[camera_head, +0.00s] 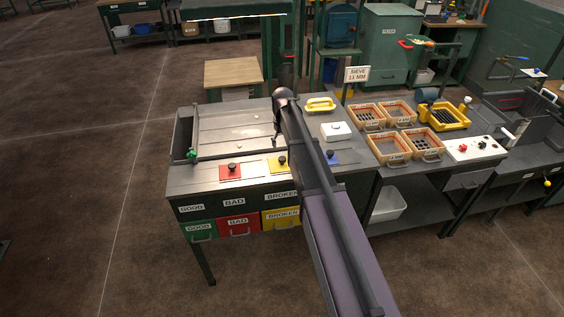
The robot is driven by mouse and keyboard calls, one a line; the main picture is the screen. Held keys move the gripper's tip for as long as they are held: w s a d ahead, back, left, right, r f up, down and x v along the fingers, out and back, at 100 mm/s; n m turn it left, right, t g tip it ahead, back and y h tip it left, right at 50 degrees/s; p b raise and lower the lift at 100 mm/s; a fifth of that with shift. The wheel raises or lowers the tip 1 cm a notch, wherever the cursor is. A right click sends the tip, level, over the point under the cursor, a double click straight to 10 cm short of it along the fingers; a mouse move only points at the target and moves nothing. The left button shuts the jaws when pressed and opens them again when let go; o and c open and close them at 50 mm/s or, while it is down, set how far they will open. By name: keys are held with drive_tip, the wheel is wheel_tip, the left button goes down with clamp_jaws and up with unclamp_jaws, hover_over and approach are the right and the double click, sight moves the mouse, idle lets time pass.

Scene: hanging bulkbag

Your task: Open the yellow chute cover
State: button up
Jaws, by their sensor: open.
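The yellow chute cover (273,167) is a flat plate with a black knob (282,161), lying on the front part of the sorting table. It is flat in its place, between a red cover and a blue cover. My arm crosses the view from the lower right and hides part of the table right of the yellow cover. My gripper (277,138) shows only as a small dark part at the arm's far end, just behind and above the knob. It is open and holds nothing that I can see. Its fingers are too small to make out clearly.
A red cover (231,172) with a knob lies left, and a blue cover (347,157) lies right. Labelled drawers are below. Sieve trays (393,149) stand farther right.

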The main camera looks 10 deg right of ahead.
sight(283, 159)
drive_tip(key=shift+f+b, duration=3.65)
drive_tip(key=shift+f, duration=0.35)
clamp_jaws()
